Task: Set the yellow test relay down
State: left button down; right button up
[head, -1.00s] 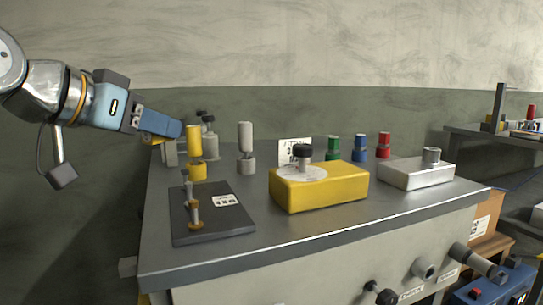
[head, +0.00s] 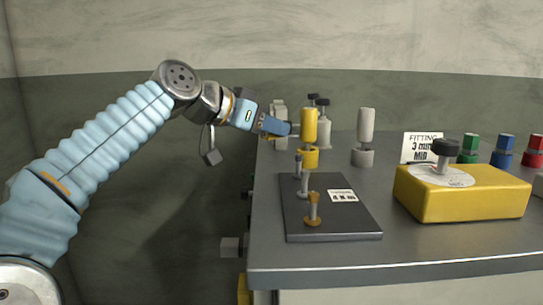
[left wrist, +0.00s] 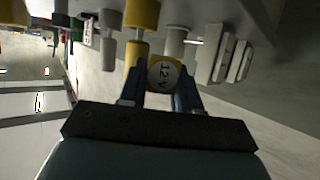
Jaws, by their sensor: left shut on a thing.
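My left gripper (head: 288,128) reaches in from the left over the bench's left end, next to a standing yellow cylinder (head: 309,126) on a yellow ring base. In the left wrist view the gripper (left wrist: 162,88) is shut on the yellow test relay (left wrist: 164,74). Its round end, marked "12 V", faces the camera between the blue fingers. In the head view I cannot make out the held relay. The standing yellow cylinder also shows in the left wrist view (left wrist: 142,14), beyond the relay. Whether the relay touches anything is unclear. My right gripper is not in view.
A dark plate (head: 330,222) with small posts lies in front on the grey bench (head: 400,252). A white cylinder (head: 366,128) stands to the right, then a yellow box (head: 470,198) with a black knob. Grey fittings (head: 318,115) stand behind. Bare bench top lies between plate and box.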

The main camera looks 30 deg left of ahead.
aim_at(270, 164)
pick_arm(q)
jog(key=shift+w+a+f, duration=0.3)
jog(key=shift+w+f, duration=0.2)
jog(key=shift+f, duration=0.25)
jog(key=f, duration=0.1)
jog(key=w+f+b, duration=0.1)
jog(key=a+f, duration=0.1)
jog(key=f, duration=0.1)
jog(key=shift+w, duration=0.15)
jog(key=shift+f, duration=0.4)
jog(key=shift+d+f+b, duration=0.1)
jog(key=shift+b, duration=0.2)
jog(key=c, duration=0.8)
grip_release()
